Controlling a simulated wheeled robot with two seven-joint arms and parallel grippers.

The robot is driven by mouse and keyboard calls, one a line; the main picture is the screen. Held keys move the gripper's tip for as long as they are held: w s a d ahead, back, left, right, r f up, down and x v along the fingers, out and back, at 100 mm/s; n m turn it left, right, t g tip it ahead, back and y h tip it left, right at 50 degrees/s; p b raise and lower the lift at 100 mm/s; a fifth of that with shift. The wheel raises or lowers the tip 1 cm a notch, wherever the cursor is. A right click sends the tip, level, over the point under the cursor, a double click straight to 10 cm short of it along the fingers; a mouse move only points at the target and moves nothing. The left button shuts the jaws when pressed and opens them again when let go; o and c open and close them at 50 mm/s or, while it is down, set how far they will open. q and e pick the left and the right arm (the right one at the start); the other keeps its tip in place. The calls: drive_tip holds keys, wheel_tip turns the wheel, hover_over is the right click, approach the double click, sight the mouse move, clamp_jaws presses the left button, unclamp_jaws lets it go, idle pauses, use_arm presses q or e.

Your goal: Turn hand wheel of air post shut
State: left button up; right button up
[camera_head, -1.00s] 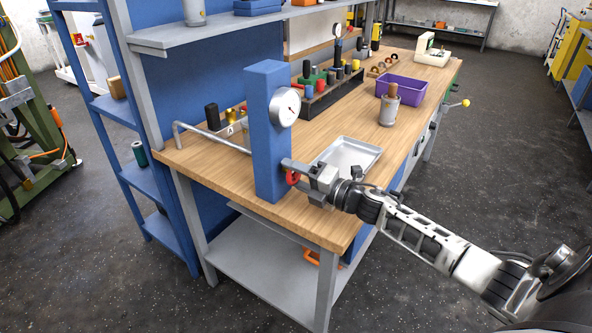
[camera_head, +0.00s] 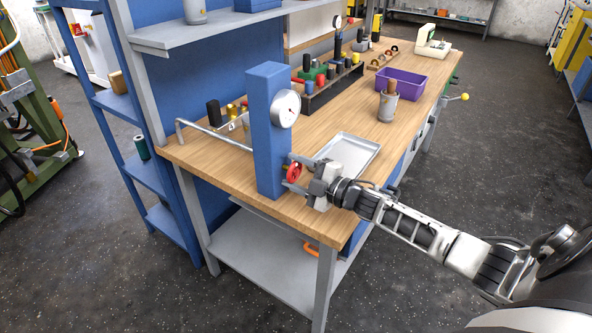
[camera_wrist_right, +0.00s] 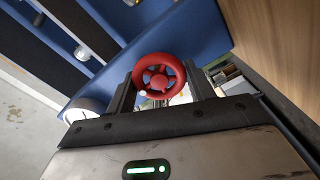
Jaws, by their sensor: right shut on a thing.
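The blue air post (camera_head: 268,130) stands upright at the near end of the wooden bench, with a round white gauge (camera_head: 286,108) on its side. The red hand wheel (camera_head: 293,172) sits low on the post, below the gauge. My right gripper (camera_head: 297,172) reaches in from the right and is shut on the wheel. In the right wrist view the red wheel (camera_wrist_right: 159,60) shows its spokes and lies between the two dark fingers (camera_wrist_right: 160,88), against the blue post (camera_wrist_right: 205,35). My left gripper is not in view.
A metal tray (camera_head: 372,149) lies on the bench (camera_head: 225,160) just behind my right gripper. A grey pipe (camera_head: 205,131) runs left from the post. A grey canister (camera_head: 387,107) and a purple bin (camera_head: 412,83) stand farther back. Dark floor is open to the right.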

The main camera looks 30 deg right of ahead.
drive_tip(key=shift+m, duration=0.3)
drive_tip(key=o, duration=1)
drive_tip(key=shift+s+d, duration=0.1)
drive_tip(key=shift+s+d+f, duration=0.1)
drive_tip(key=shift+s, duration=0.25)
drive_tip(key=v, duration=1.5)
drive_tip(key=shift+b, duration=0.3)
